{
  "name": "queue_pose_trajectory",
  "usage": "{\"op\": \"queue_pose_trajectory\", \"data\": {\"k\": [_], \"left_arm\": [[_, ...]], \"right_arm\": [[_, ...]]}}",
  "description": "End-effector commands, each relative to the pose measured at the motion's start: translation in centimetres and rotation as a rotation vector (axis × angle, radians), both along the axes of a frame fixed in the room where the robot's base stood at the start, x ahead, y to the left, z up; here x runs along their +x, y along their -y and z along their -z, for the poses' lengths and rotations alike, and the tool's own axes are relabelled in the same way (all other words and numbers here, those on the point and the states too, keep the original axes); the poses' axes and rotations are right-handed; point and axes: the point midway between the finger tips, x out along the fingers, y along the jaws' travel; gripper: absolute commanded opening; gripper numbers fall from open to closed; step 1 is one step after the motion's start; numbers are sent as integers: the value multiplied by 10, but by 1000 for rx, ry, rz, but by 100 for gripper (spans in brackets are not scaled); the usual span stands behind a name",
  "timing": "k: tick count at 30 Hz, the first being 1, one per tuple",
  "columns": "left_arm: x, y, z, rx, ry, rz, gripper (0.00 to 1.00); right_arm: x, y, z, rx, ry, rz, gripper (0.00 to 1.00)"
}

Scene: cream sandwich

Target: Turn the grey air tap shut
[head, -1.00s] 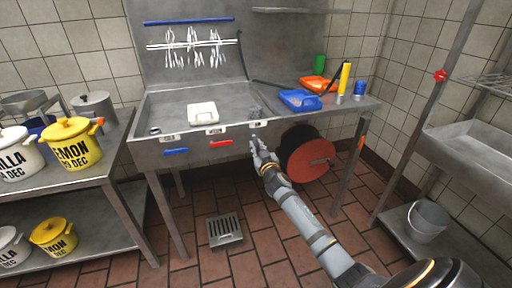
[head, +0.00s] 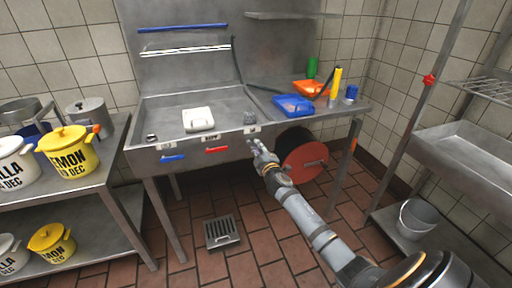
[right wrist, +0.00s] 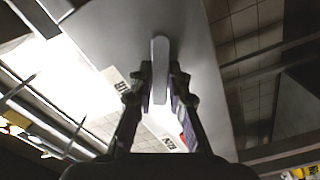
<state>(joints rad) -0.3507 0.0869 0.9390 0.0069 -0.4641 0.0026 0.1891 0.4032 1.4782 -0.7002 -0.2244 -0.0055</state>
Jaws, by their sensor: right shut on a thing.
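The grey air tap's lever (right wrist: 160,68) stands between the fingers of my right gripper (right wrist: 160,85) in the right wrist view, with its end showing beyond them. In the head view my right gripper (head: 257,147) is at the front face of the steel sink bench (head: 228,140), below the rightmost white label (head: 251,130). It is shut on the tap and hides most of it there. The blue tap lever (head: 172,157) and red tap lever (head: 216,150) are to its left. My left gripper is not in view.
A red reel (head: 305,162) hangs under the bench, close to the right of my gripper. A white box (head: 198,119), blue tray (head: 294,105) and orange tray (head: 310,88) sit on the bench. Yellow pots stand at left. Floor around the drain (head: 221,232) is clear.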

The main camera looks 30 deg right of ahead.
Motion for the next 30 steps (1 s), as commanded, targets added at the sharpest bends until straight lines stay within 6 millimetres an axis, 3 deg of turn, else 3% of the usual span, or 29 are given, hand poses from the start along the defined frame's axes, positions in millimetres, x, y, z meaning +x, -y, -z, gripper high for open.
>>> {"op": "queue_pose_trajectory", "data": {"k": [15,30], "left_arm": [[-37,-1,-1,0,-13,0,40],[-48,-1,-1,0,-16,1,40]], "right_arm": [[-1,3,-12,-373,-91,-1,0],[-1,3,-13,-480,-117,-1,0]]}}
